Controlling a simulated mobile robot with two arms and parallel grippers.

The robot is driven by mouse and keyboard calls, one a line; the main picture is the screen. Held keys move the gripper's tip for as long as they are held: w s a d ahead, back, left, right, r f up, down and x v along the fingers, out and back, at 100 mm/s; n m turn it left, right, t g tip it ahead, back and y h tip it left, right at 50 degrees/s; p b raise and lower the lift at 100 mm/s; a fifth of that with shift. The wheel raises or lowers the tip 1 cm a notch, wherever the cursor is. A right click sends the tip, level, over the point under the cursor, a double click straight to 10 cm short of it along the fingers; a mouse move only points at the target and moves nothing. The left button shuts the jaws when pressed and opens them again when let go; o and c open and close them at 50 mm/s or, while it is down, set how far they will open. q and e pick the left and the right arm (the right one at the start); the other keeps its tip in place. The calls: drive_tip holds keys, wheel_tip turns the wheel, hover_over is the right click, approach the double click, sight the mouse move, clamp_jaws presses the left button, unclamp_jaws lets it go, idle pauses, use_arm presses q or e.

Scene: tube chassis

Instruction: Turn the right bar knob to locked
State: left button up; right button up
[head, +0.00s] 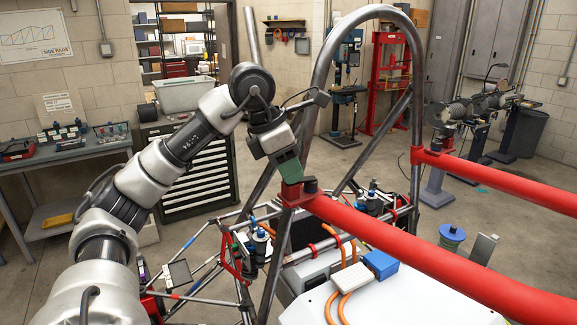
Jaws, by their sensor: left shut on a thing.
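A thick red bar (420,247) runs from the dark tube hoop (322,75) toward the lower right. The knob's exact angle and any lock marking are too small to tell. A second red bar (505,182) starts at the far side of the hoop, with a red fitting (419,153) at its end. My right gripper is not in view.
Chassis tubes and a white panel (390,300) with a blue box (380,264) lie below the near bar. A workbench (90,150) and a drawer cabinet (200,180) stand at left. Red and blue machines stand behind. The floor between is mostly clear.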

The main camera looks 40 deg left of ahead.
use_arm(q)
drive_tip(key=shift+n+y, duration=0.5)
drive_tip(key=shift+n, duration=1)
drive_tip(key=o, duration=0.9)
drive_tip(key=shift+o, duration=0.2)
drive_tip(key=p+v, duration=0.2)
drive_tip(key=v, duration=0.8)
drive_tip(key=shift+s+r, duration=0.3)
drive_tip(key=shift+r, duration=0.05)
drive_tip(key=shift+d, duration=0.1)
